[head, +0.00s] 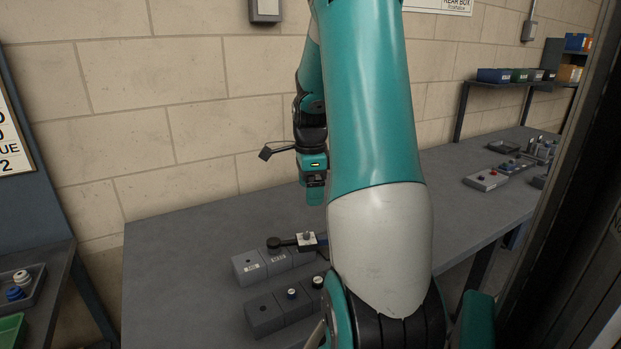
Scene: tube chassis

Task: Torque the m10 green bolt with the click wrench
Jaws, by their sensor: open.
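My gripper (315,192) hangs pointing down above the grey workbench. It is open and appears empty, with its fingers small and partly dark in this view. I cannot make out a green bolt.
Grey trays with red and blue pieces (486,179) stand on the right bench. A tray (22,286) and green bin (10,330) are at left. The bench's left part is clear.

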